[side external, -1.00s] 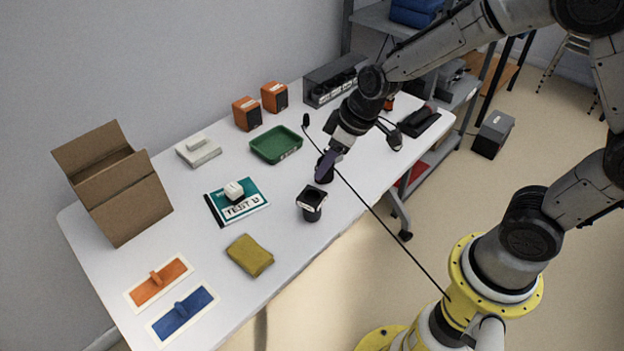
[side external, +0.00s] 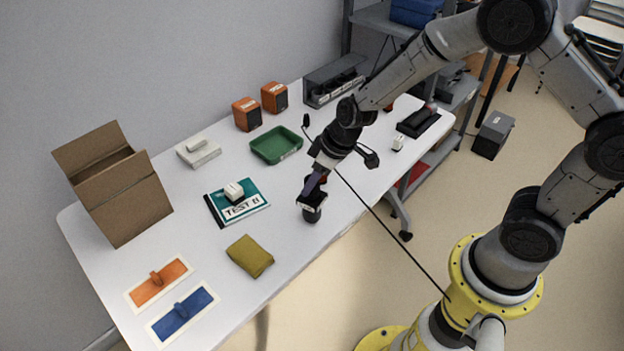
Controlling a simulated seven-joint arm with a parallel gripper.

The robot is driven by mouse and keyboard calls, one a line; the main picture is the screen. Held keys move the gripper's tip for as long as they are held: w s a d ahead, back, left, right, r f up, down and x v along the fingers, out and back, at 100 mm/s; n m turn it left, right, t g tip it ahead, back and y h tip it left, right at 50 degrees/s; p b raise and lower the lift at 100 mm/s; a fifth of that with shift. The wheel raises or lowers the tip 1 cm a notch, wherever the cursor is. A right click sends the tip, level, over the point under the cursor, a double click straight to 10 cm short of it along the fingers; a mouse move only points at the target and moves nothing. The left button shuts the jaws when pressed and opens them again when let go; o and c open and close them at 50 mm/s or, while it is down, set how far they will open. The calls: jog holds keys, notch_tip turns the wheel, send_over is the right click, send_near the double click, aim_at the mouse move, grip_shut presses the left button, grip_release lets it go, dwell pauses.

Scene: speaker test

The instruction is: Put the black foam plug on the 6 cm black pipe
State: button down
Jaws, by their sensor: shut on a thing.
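The black pipe (side external: 312,215) stands upright near the table's front edge, with a pale label near its top. My gripper (side external: 311,188) is directly above it, pointing down. It is shut on the black foam plug (side external: 313,198), a dark shape between the fingertips and the pipe's top. The plug is at the pipe's mouth; dark on dark, I cannot tell whether it is seated in it or just above. The fingers partly hide the plug and the pipe's opening.
A green tray (side external: 276,145) lies behind, and a teal TEST B booklet (side external: 252,207) with a white block (side external: 233,190) lies left. An olive cloth (side external: 250,256) is front left. A cardboard box (side external: 125,200) and two orange speakers (side external: 247,114) stand farther back.

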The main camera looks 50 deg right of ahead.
jog(key=shift+f, duration=0.15)
jog(key=shift+c, duration=2.2)
grip_release()
jog(key=s+d+r+m, duration=0.1)
jog(key=s+d+r, duration=0.1)
jog(key=s+r, duration=0.65)
jog(key=s+d+r+m, duration=0.15)
jog(key=s+r, duration=0.35)
jog(key=r, duration=0.7)
jog(key=s+d+r+m+t+h, duration=0.1)
jog(key=s+d+m, duration=0.1)
jog(key=s, duration=0.9)
jog(key=shift+d+r+h, duration=0.25)
jog(key=shift+r+h, duration=0.05)
jog(key=shift+h, duration=0.1)
